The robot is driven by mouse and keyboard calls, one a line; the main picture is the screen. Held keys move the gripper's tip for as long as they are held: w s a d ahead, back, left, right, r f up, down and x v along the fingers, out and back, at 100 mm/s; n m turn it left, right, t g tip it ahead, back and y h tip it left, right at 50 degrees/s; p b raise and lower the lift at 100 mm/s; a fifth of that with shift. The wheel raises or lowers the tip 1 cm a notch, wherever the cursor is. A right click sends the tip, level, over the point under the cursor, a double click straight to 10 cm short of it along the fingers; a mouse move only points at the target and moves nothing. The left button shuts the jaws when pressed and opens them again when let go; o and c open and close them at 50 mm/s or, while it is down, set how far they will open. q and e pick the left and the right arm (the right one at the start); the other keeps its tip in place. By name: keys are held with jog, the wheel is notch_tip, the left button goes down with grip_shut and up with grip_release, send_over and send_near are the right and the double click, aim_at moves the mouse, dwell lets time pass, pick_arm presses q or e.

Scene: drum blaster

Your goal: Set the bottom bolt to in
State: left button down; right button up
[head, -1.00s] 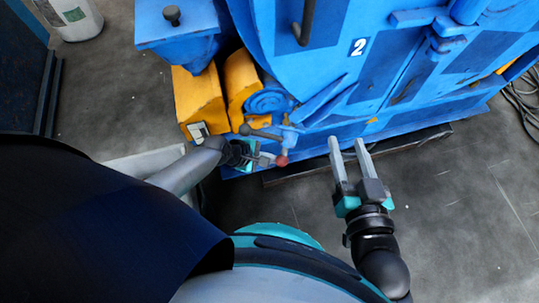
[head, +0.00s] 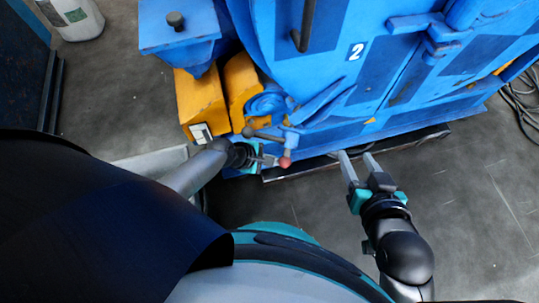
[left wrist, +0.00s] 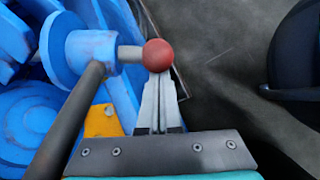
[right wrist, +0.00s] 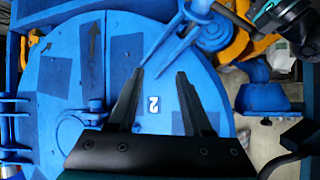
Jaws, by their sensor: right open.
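A blue hub (head: 292,138) low on the blue machine carries a dark rod (head: 264,134) and a short stem with a red ball (head: 285,162). This looks like the bottom bolt's handle; its in or out position I cannot tell. My left gripper (head: 269,160) is beside the red ball. In the left wrist view, its fingers (left wrist: 158,95) are together, with the red ball (left wrist: 157,55) covering their tips. Whether they touch it is unclear. My right gripper (head: 357,158) is open and empty, in front of the machine's lower edge. Its fingers also show in the right wrist view (right wrist: 162,85).
The round blue door with a "2" label (head: 357,51) fills the upper middle. Yellow blocks (head: 200,103) stand left of the hub. A dark rail (head: 415,141) runs along the machine's base. Cables (head: 522,95) lie at far right. The floor (head: 460,200) at right is clear.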

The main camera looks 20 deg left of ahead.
aim_at(284, 163)
pick_arm(q)
jog(key=d+p, duration=0.1)
jog(key=d+r+n+p, duration=0.1)
jog(key=d+r+p, duration=0.1)
jog(key=shift+s+n, duration=0.25)
jog(key=shift+n, duration=0.05)
pick_arm(e)
jog(key=s+d+g+h, duration=0.3)
jog(key=s+d+g, duration=0.3)
jog(key=d, duration=0.1)
pick_arm(q)
jog(key=d+r+n+p, duration=0.5)
jog(key=d+r+p, duration=0.1)
jog(key=p, duration=0.3)
jog(key=shift+w+d+n+g+h, duration=0.3)
jog(key=shift+w+g, duration=0.05)
jog(key=shift+g, duration=0.05)
pick_arm(e)
jog(key=s+d+f+g, duration=0.1)
jog(key=s+f, duration=0.1)
jog(key=f, duration=0.7)
jog(key=s+d+f+g, duration=0.1)
jog(key=s+f, duration=0.2)
jog(key=f, duration=0.5)
jog(key=shift+s+d+f+h, duration=0.15)
jog(key=shift+d+f+h, duration=0.2)
jog(key=shift+d+h, duration=0.05)
